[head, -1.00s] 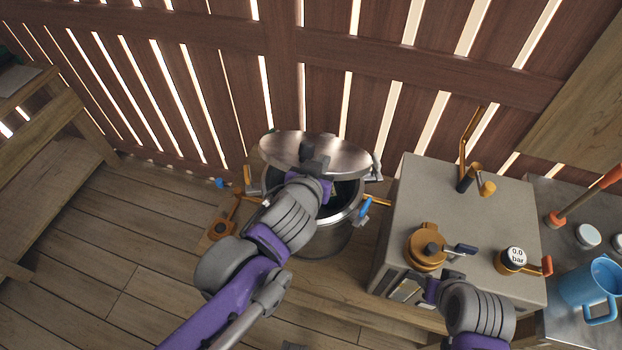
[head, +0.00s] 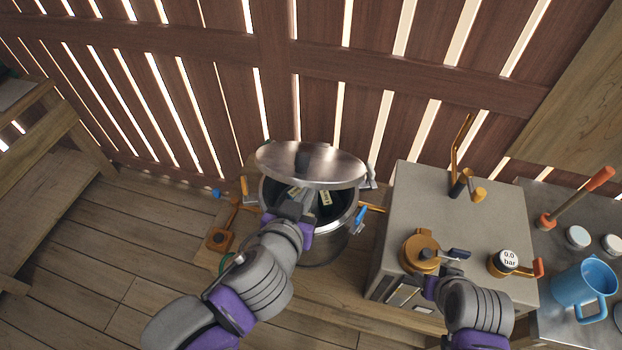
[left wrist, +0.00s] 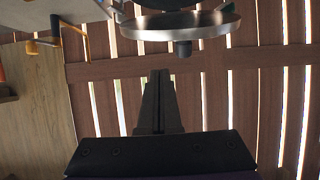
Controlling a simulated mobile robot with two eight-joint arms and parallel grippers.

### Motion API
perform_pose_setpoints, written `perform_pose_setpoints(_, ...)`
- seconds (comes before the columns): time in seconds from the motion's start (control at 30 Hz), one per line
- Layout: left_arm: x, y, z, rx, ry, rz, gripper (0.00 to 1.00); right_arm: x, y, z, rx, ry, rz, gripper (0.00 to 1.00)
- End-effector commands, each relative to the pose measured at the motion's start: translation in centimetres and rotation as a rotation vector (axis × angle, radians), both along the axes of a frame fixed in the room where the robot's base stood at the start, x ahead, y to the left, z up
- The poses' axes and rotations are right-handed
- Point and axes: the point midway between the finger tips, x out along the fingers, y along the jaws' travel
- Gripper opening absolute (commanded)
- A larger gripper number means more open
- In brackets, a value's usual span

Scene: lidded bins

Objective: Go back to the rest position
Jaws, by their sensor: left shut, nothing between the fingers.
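My left gripper (head: 296,204) is in front of the open metal bin (head: 322,245), near its mouth. In the left wrist view the left gripper's fingers (left wrist: 158,102) are together with nothing between them. The lid also shows at the top of the left wrist view (left wrist: 180,24), apart from the fingers. My right gripper (head: 442,283) is at the front edge of the grey box; whether its fingers are open is unclear.
The grey box (head: 465,210) carries orange fittings and a gauge (head: 508,260). A blue mug (head: 585,290) stands on the metal counter at the right. A wooden bench (head: 45,170) is at the left. A slatted wall closes off the back; floor is clear at the left.

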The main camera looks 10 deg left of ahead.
Motion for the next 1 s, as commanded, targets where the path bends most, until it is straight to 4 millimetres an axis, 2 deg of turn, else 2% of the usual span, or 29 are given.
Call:
perform_pose_setpoints(0.23,-0.1,0.0,0.0,0.0,0.0,0.001,0.0,0.0,0.0,0.0,0.0,0.0,0.0,0.5)
perform_pose_setpoints(0.33,-0.1,0.8,-0.6,0.011,0.026,0.022,0.0,0.0,0.0,0.0,0.0,0.0,0.0,0.5)
perform_pose_setpoints(0.47,-0.5,3.9,-4.0,0.05,0.162,0.096,0.0,0.0,0.0,0.0,0.0,0.0,0.0,0.5)
perform_pose_setpoints(0.53,-1.3,5.7,-6.4,0.065,0.272,0.125,0.0,0.0,0.0,0.0,0.0,0.0,0.0,0.5)
perform_pose_setpoints(0.6,-2.3,6.9,-8.7,0.065,0.378,0.13,0.0,0.0,0.0,0.0,0.0,0.0,0.0,0.5)
perform_pose_setpoints(0.7,-3.6,7.5,-11.0,0.046,0.495,0.103,0.0,0.0,0.0,0.0,0.0,0.0,0.0,0.5)
perform_pose_setpoints(0.83,-4.6,7.5,-12.6,0.018,0.575,0.055,0.0,0.0,0.0,0.0,0.0,0.0,0.0,0.5)
perform_pose_setpoints(1.0,-4.9,7.3,-13.0,0.009,0.595,0.032,0.0,0.0,0.0,0.0,0.0,0.0,0.0,0.5)
